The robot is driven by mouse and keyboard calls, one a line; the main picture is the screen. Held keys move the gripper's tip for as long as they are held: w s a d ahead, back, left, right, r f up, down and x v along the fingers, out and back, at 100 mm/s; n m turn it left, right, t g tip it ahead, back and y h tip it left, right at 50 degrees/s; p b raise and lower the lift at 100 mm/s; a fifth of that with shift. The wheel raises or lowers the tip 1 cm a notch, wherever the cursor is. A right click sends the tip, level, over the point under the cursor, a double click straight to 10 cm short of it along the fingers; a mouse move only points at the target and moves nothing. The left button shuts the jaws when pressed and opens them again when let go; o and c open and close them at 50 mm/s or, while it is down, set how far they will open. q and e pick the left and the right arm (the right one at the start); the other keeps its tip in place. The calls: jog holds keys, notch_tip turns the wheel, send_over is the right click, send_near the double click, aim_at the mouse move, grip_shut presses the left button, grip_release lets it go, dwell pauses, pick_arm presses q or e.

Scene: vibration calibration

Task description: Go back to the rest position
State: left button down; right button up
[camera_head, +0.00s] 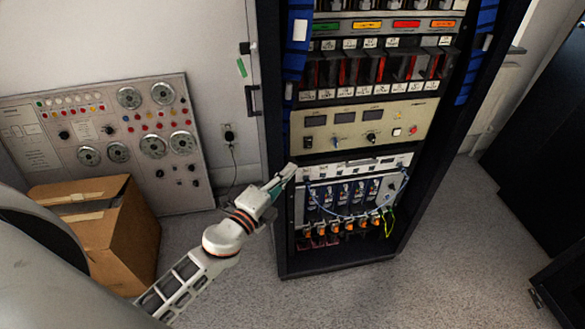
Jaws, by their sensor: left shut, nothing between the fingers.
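My left gripper (284,177) is shut and empty. Its arm comes in from the lower left, and the fingers point up and right. The fingertips are at the left edge of the equipment rack (330,265), in front of or close beside it; I cannot tell whether they touch. The rack holds a beige power unit (362,124) with a dial and dark displays. Below it is a module with a row of connectors and a blue cable (345,214). My right gripper is not in view.
An open cardboard box (125,235) stands on the floor at left, beside my arm. A control panel with gauges (110,135) leans at the wall behind it. A dark cabinet (545,150) stands at right. The grey floor (430,290) in front of the rack is clear.

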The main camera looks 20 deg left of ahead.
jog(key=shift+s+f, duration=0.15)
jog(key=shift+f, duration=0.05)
